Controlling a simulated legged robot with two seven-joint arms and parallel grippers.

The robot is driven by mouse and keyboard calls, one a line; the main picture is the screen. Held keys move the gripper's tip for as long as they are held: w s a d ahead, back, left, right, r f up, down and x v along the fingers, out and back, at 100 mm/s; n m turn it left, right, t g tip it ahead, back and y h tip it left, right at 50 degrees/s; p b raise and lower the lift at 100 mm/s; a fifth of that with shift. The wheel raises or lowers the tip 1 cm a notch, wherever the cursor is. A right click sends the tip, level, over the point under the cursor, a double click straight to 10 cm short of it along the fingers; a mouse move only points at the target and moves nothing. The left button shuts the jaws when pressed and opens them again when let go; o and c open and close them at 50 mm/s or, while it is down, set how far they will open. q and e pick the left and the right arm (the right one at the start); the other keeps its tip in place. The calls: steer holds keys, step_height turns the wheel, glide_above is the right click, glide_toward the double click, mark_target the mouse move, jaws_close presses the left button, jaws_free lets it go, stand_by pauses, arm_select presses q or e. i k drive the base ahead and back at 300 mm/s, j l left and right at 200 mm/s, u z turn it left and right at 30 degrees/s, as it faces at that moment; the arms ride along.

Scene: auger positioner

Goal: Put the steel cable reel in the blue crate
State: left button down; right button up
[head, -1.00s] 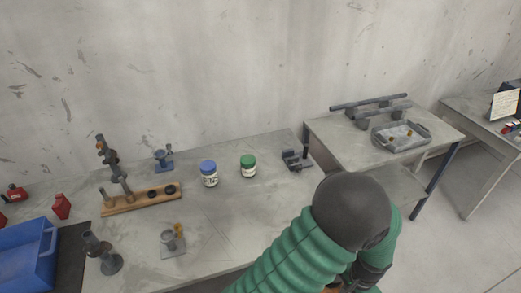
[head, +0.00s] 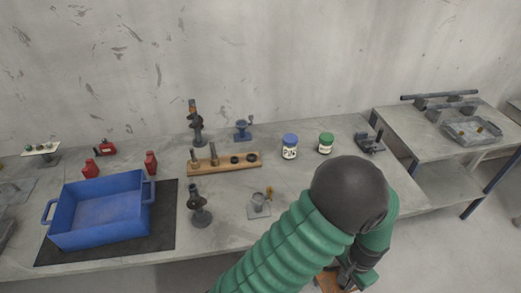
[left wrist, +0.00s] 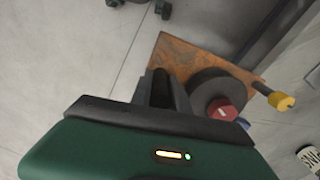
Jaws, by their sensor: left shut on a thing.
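The blue crate (head: 105,235) stands open and empty on a black mat at the left of the long table in the head view. My left gripper (head: 348,276) is low at the bottom right of that view, in front of the table and well away from the crate. In the left wrist view, the gripper (left wrist: 163,95) is shut at a dark grey round body with a red part, which looks like the steel cable reel (left wrist: 212,86). The fingers partly hide the grip. My right gripper is not in view.
A brown board (left wrist: 185,57) with a yellow-ended rod (left wrist: 275,97) shows behind the reel. Behind my arm, the table holds a wooden rack (head: 225,163), a dark stand (head: 199,212), a blue-lidded jar (head: 289,147) and a green-lidded jar (head: 326,144). A side table (head: 400,118) stands at right.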

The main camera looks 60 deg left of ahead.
mark_target(113, 217)
steer(key=k+j+u, duration=0.1)
steer(key=k+u, duration=0.15)
steer(key=u, duration=0.2)
steer(key=k+j+u, duration=0.2)
steer(key=u, duration=0.3)
steer(key=k+j+u, duration=0.25)
steer(key=u, duration=0.2)
